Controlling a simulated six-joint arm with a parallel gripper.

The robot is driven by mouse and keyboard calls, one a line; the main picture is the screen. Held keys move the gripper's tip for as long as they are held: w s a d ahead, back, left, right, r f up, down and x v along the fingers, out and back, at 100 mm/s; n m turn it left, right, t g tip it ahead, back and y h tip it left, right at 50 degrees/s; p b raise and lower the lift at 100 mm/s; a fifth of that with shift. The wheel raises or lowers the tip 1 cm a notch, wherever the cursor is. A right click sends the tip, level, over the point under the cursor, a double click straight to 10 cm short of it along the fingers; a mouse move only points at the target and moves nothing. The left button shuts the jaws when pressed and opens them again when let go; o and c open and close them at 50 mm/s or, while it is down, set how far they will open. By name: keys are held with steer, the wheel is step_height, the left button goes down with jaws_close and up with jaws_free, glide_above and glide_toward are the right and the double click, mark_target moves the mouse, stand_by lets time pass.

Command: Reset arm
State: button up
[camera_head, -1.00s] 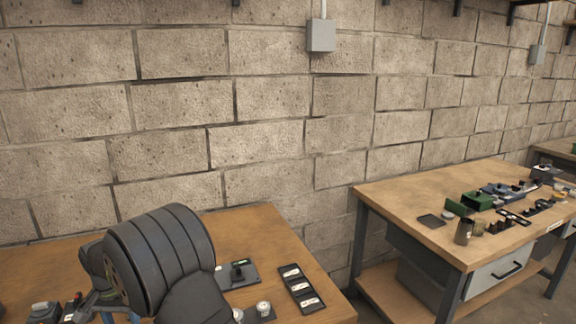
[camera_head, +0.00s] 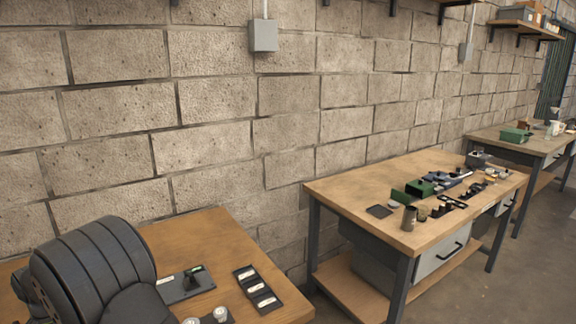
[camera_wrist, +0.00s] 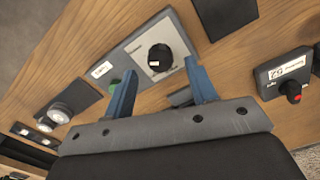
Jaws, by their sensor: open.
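My gripper (camera_wrist: 162,93) shows in the wrist view with its two blue fingers spread apart. It is open, and nothing is seen between the fingertips. Beyond the fingers a grey panel with a black knob (camera_wrist: 160,58) and a green button lies on the wooden bench top (camera_wrist: 50,75). In the head view my dark arm covers the lower left corner, and the gripper itself is not seen there.
A dark tray with white labelled pieces (camera_head: 259,289) lies near the right edge of the near bench (camera_head: 212,235). A second bench (camera_head: 345,189) carries many small parts. A gap separates the benches.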

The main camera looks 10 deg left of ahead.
step_height(320, 180, up, 14)
step_height(320, 180, down, 17)
steer(key=shift+f, duration=0.1)
steer(key=n, duration=0.3)
steer(key=shift+n, duration=0.4)
steer(key=n, duration=0.4)
steer(key=shift+n, duration=0.4)
steer(key=n, duration=0.4)
steer(key=shift+w+n, duration=0.1)
steer(key=shift+n, duration=2.1)
